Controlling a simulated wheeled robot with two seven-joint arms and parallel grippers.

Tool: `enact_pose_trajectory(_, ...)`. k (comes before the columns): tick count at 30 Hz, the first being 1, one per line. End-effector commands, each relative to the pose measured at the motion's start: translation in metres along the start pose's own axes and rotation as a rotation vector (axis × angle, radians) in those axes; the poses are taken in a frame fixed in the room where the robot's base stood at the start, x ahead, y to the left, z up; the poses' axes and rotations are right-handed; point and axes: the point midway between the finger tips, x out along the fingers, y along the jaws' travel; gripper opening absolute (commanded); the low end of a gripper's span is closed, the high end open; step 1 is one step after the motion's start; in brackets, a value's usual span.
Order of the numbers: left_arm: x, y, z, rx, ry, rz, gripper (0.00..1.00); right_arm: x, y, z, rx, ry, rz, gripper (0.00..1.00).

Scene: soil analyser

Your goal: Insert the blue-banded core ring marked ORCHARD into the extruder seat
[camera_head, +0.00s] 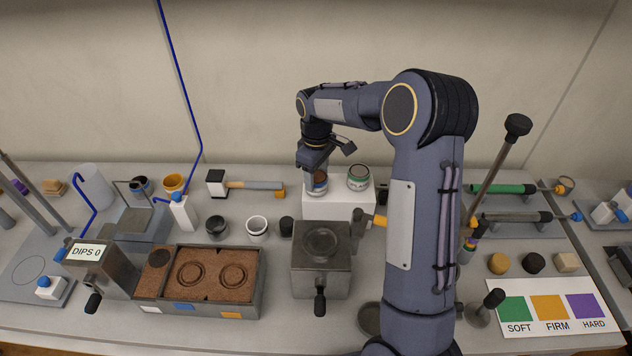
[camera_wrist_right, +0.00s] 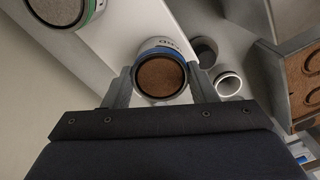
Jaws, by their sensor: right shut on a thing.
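The blue-banded core ring (camera_head: 320,186) is full of brown soil and stands on a white block (camera_head: 338,207) at the back middle. In the right wrist view the ring (camera_wrist_right: 160,77) sits between the two fingers of my right gripper (camera_wrist_right: 160,88), which is shut on it. Part of its lettering shows, but I cannot read the whole word. A metal box with a round seat (camera_head: 321,243) on top, which looks like the extruder, stands in front of the block. The seat looks empty. My left gripper is not in view.
A green-banded ring (camera_head: 358,178) stands to the right on the same white block. Dark and white cups (camera_head: 257,227) stand left of the metal box. A soil tray (camera_head: 255,285) lies at front left. My right arm hides part of the bench.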

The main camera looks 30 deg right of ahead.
Motion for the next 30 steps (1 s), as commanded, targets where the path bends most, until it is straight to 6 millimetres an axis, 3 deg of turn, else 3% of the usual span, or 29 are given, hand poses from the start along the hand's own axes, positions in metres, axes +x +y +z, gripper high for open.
enact_pose_trajectory(16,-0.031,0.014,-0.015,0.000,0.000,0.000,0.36,-0.047,0.000,-0.001,-0.001,0.003,0.001,0.32)
enact_pose_trajectory(30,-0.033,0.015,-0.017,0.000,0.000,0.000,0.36,-0.052,0.000,-0.001,0.000,0.002,0.001,0.32)
